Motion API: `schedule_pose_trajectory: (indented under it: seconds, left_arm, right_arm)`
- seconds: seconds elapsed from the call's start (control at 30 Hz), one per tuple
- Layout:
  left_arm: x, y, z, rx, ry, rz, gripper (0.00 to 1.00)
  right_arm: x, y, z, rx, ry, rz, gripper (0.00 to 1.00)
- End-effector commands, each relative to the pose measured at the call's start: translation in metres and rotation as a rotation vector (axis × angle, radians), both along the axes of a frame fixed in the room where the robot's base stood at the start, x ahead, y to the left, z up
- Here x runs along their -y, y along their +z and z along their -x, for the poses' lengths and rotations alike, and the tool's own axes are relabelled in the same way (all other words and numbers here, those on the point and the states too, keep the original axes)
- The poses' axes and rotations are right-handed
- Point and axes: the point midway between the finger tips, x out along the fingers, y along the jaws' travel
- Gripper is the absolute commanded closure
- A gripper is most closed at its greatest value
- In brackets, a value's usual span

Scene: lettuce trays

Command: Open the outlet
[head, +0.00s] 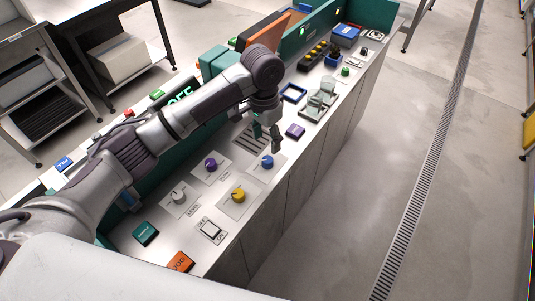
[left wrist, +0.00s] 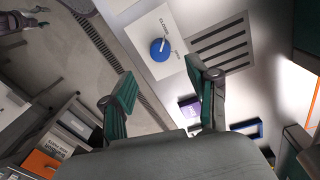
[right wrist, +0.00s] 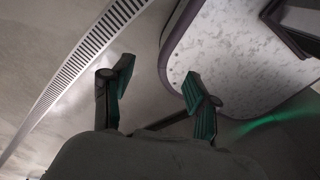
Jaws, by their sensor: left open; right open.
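A blue knob (head: 267,161) sits on a pale plate on the console top, and it also shows in the left wrist view (left wrist: 160,49). The plate has small lettering beside the knob that seems to read "closed" and, less clearly, another word. A white pointer line shows on the knob. My left gripper (head: 267,140) is open and empty above the console, close to the blue knob and apart from it. In the left wrist view the knob lies beyond the two fingertips (left wrist: 160,78). My right gripper (right wrist: 158,76) is open and empty over the floor, outside the head view.
A purple knob (head: 211,164), a yellow knob (head: 238,194), a white knob (head: 179,197) and a rocker switch (head: 211,230) sit nearby on the console. A slotted vent (head: 250,138) and a purple block (head: 295,131) are beside the left gripper. Floor (head: 350,210) to the right is clear.

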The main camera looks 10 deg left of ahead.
Motion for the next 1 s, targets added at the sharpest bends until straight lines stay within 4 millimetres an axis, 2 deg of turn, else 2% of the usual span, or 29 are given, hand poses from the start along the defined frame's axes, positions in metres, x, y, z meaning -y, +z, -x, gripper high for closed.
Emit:
schedule_pose_trajectory:
  seconds: [0.2, 0.4, 0.57, 0.83, 1.0]
  left_arm:
    - [0.001, -0.044, 0.002, -0.003, 0.001, -0.002, 0.41]
    - [0.003, -0.071, 0.003, -0.001, 0.0, -0.001, 0.41]
    - [0.004, -0.081, 0.003, 0.001, -0.001, 0.0, 0.41]
    - [0.004, -0.082, 0.003, 0.001, -0.001, 0.0, 0.41]
    - [0.004, -0.082, 0.003, 0.001, -0.001, 0.0, 0.69]
  right_arm:
    - [0.002, 0.008, -0.004, 0.006, 0.0, 0.002, 0.41]
    - [0.001, 0.012, -0.011, 0.016, 0.0, 0.0, 0.41]
    - [0.001, 0.013, -0.011, 0.017, 0.0, 0.0, 0.41]
    - [0.001, 0.013, -0.011, 0.017, 0.0, 0.0, 0.41]
    - [0.0, 0.012, -0.011, 0.017, -0.001, -0.001, 0.41]
